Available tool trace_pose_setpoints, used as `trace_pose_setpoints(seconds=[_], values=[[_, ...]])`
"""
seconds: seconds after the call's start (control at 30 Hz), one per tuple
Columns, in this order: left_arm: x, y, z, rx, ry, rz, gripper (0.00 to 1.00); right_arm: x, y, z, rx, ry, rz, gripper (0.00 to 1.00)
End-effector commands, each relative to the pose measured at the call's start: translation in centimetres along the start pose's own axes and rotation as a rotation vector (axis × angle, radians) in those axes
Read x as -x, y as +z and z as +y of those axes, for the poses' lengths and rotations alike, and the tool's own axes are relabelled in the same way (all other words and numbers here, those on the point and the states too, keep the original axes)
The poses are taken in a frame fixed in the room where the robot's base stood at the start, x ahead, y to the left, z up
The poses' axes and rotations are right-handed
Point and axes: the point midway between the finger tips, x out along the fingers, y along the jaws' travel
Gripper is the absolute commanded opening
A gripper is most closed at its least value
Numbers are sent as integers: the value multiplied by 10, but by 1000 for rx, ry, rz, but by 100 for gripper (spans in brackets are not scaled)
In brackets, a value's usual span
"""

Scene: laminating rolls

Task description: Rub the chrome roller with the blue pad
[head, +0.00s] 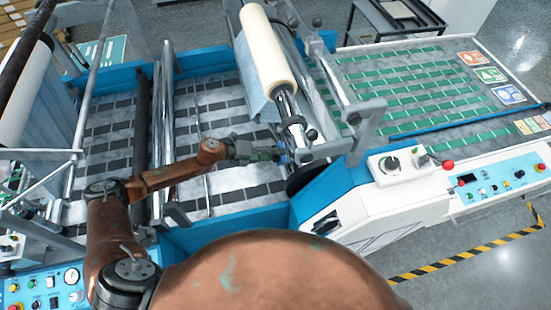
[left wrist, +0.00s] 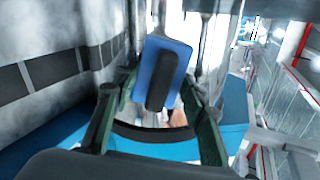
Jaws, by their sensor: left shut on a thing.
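My left gripper (head: 275,154) reaches from the left over the machine. In the left wrist view its two green-grey fingers (left wrist: 155,112) are closed on the blue pad (left wrist: 172,58), a blue block with a dark strip across its face. In the head view the pad is too small to make out clearly at the fingertips. The chrome roller (head: 293,118) is a shiny bar just beyond the fingertips, below the cream roll. I cannot tell whether the pad touches it. My right gripper is not in view.
A cream roll (head: 268,50) lies above the chrome roller. Tall chrome bars (head: 161,120) stand to the left, and a grey bracket (head: 345,140) is close on the right. A white control box (head: 398,168) with knobs sits right of the gripper. Dark-striped web runs beneath the arm.

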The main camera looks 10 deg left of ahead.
Motion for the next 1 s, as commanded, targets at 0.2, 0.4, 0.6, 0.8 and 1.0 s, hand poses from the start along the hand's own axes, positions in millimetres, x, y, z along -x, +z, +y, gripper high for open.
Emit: trace_pose_setpoints(seconds=[0.2, 0.4, 0.6, 0.8, 1.0], values=[[-2, 17, 6, -1, 0, -1, 15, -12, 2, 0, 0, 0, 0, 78], [-2, 22, 6, -1, -1, -1, 15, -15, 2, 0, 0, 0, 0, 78], [-1, 37, 11, -1, 0, -2, 15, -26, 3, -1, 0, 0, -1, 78], [1, 48, 12, -1, 0, -1, 15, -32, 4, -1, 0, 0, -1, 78], [2, 49, 12, 0, 0, -1, 15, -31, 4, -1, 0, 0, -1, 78]])
